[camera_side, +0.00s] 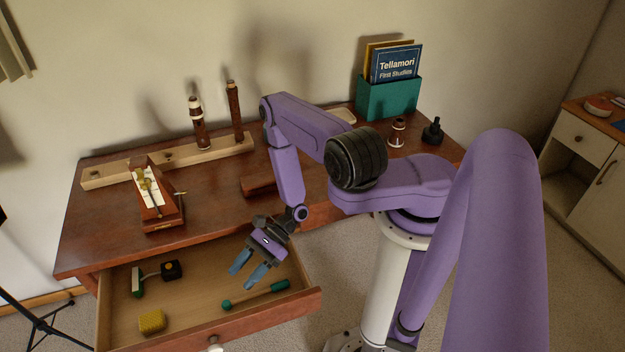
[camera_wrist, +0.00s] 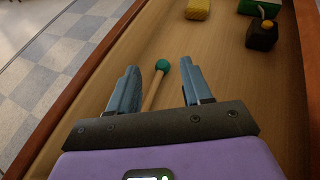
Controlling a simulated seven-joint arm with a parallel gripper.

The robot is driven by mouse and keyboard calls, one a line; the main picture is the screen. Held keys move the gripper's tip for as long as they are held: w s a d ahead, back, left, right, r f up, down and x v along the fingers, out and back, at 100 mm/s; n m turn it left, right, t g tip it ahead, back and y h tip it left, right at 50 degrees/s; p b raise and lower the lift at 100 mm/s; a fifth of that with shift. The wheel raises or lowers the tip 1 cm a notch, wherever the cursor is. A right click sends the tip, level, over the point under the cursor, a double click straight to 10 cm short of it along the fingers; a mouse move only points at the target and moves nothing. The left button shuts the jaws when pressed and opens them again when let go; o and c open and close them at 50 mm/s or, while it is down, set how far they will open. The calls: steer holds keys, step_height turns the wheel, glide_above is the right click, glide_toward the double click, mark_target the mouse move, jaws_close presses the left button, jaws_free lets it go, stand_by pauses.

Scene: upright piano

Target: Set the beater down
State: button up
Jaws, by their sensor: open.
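The beater (camera_side: 255,295) has a wooden shaft and a green round head, with a green part at its other end too. It appears to lie on the floor of the open drawer (camera_side: 200,298), near the front right. My gripper (camera_side: 246,274) is open and empty above the drawer, with its blue fingers pointing down. In the wrist view, the beater (camera_wrist: 154,90) shows between the two spread fingers of my gripper (camera_wrist: 160,75), and neither finger appears to touch it. The beater's far end is hidden behind the gripper body there.
The drawer also holds a yellow block (camera_side: 152,321) and a green-and-black item (camera_side: 157,276) on the left. The desk (camera_side: 215,207) above carries a wooden rack with upright instrument pieces (camera_side: 170,165), a small stand (camera_side: 155,200) and a teal book box (camera_side: 388,98). The drawer's middle is clear.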

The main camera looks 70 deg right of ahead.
step_height(320, 180, up, 18)
steer(key=a+r+n+g+h, duration=0.15)
steer(key=n+g+h, duration=0.35)
steer(key=n+g, duration=0.85)
steer(key=s+d+r+n+t+h, duration=0.3)
steer(key=s+r+n, duration=0.4)
steer(key=n, duration=0.3)
steer(key=s+d+r+n+t+h, duration=0.4)
steer(key=s+r+n+t, duration=0.2)
steer(key=s+n, duration=0.3)
steer(key=shift+s+d+r+n+h, duration=0.3)
steer(key=shift+s+d+r+n, duration=0.1)
steer(key=shift+s+r, duration=0.45)
steer(key=shift+s+d+r+n, duration=0.15)
steer(key=shift+r+n, duration=0.1)
steer(key=shift+c, duration=0.5)
